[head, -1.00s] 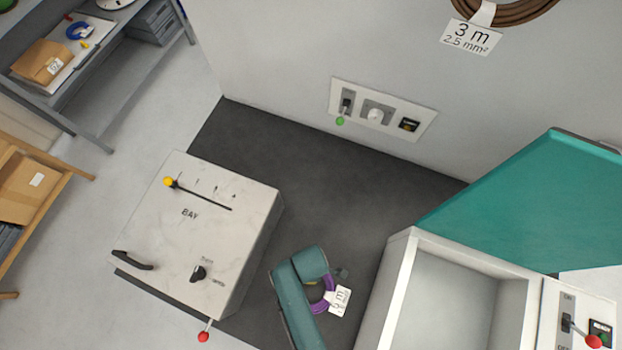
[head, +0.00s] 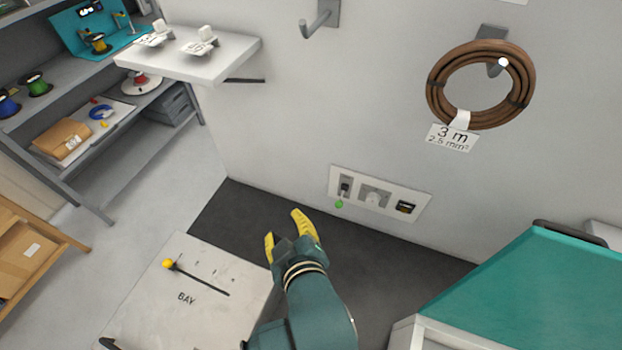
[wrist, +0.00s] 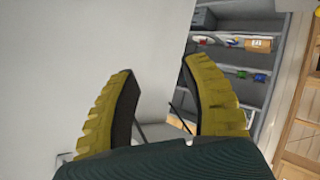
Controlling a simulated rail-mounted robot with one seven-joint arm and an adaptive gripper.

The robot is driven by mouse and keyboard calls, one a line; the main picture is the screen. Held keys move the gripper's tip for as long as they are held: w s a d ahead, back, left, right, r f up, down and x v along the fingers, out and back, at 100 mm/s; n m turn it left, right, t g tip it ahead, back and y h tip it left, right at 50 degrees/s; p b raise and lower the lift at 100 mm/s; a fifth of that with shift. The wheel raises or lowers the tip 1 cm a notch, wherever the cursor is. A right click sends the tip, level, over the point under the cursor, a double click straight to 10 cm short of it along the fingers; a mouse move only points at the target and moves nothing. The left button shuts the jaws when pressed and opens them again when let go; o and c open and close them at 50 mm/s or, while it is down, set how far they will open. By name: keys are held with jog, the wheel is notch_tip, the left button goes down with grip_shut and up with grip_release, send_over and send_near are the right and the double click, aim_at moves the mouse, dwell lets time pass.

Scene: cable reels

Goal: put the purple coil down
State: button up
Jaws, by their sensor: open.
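The purple coil is not visible in either current view; the floor behind my arm and below the picture edge is hidden. My gripper (head: 283,226) is raised in front of the wall, above the dark floor mat, with its yellow fingers spread. In the wrist view the two yellow fingers of my gripper (wrist: 158,65) stand apart with nothing between them.
A teal lid (head: 540,280) is at the right. A brown coil (head: 437,95) hangs on a wall hook, and another hook (head: 318,22) is bare. A wall shelf (head: 185,62) juts out at upper left.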

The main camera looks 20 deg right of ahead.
jog(key=s+d+r+m+t+p, duration=0.1)
jog(key=s+r+m+t+p, duration=0.2)
jog(key=r, duration=1.1)
jog(key=s+d+r+m+t+h+p, duration=0.15)
jog(key=r+t+p, duration=0.35)
jog(key=r, duration=1)
jog(key=s+d+r+m+t+y+p, duration=0.1)
jog(key=r+m+t+p, duration=0.3)
jog(key=r, duration=1)
notch_tip(320, 180, down, 34)
jog(key=n+g+b, duration=0.1)
jog(key=b, duration=3.2)
jog(key=shift+g+b, duration=0.3)
jog(key=shift+g, duration=0.1)
jog(key=shift+w+f+n+h, duration=0.1)
jog(key=shift+f+n+h, duration=0.05)
jog(key=shift+n+h, duration=0.1)
